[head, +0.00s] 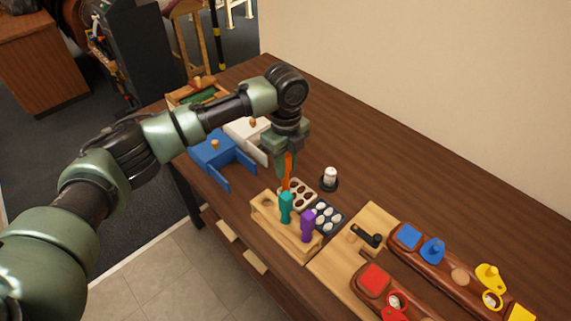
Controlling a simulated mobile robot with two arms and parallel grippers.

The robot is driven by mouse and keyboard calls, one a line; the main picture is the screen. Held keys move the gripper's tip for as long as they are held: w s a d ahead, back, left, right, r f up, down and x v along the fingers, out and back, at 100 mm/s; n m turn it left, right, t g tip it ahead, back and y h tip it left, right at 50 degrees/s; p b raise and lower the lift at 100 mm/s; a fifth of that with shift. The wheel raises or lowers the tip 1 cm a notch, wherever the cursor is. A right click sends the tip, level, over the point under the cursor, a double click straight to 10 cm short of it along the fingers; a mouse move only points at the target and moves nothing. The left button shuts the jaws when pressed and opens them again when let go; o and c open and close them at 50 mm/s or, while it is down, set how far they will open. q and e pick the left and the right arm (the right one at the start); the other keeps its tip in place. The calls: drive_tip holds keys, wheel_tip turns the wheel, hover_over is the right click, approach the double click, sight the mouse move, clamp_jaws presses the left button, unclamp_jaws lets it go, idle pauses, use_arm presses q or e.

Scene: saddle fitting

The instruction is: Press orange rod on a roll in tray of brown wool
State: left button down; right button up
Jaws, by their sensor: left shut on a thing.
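My left gripper (282,158) points down and is shut on the upright orange rod (288,172). The rod's lower end is over or at the left side of the pale tray (314,197) with brown wool rolls (297,195). I cannot tell whether it touches a roll. A wooden stand (266,219) in front of the tray holds a teal rod (286,207) and a purple rod (307,224). The teal rod hides part of the pale tray. My right gripper is not in view.
A dark tray (343,213) with white rolls stands right of the pale tray. A white spool (330,176) on a dark base is behind. Blue (209,151) and white (262,151) boxes stand left. The table's back right is clear.

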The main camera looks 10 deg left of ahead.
use_arm(q)
drive_tip(key=shift+p, duration=0.4)
idle(0.7)
drive_tip(key=shift+s+f, duration=0.1)
drive_tip(key=shift+f, duration=0.05)
idle(0.5)
wheel_tip(320, 180, up, 7)
drive_tip(key=p, duration=0.8)
idle(0.5)
